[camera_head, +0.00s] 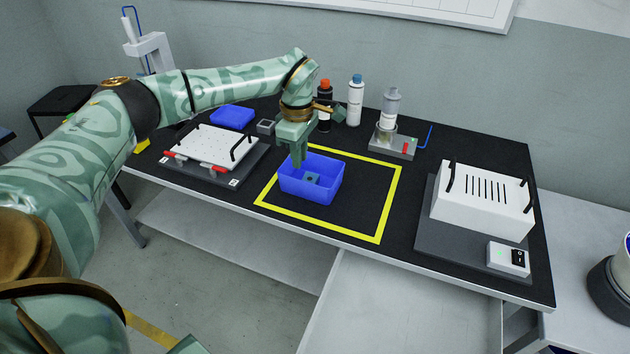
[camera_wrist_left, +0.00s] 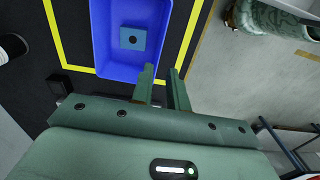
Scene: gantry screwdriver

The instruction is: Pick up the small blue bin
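A small blue open-topped bin (camera_head: 322,190) stands inside the yellow-outlined area of the black tabletop. A small blue-grey block with a dark hole (camera_head: 312,179) lies in it. The left wrist view also shows the bin (camera_wrist_left: 108,55) and block (camera_wrist_left: 132,38). My left gripper (camera_head: 298,160) points down at the bin's left rim. In the left wrist view its fingers (camera_wrist_left: 162,70) are apart, with one overlapping the bin's corner and the other just outside its side wall. Nothing shows gripped; whether the fingers touch the wall is unclear. My right gripper is out of view.
Another blue container (camera_head: 232,116) sits at the back left, behind a white perforated plate fixture (camera_head: 210,146). Bottles (camera_head: 355,100) stand behind the yellow outline (camera_head: 391,200). A white slotted box (camera_head: 484,198) stands at right. Black tabletop right of the bin is clear.

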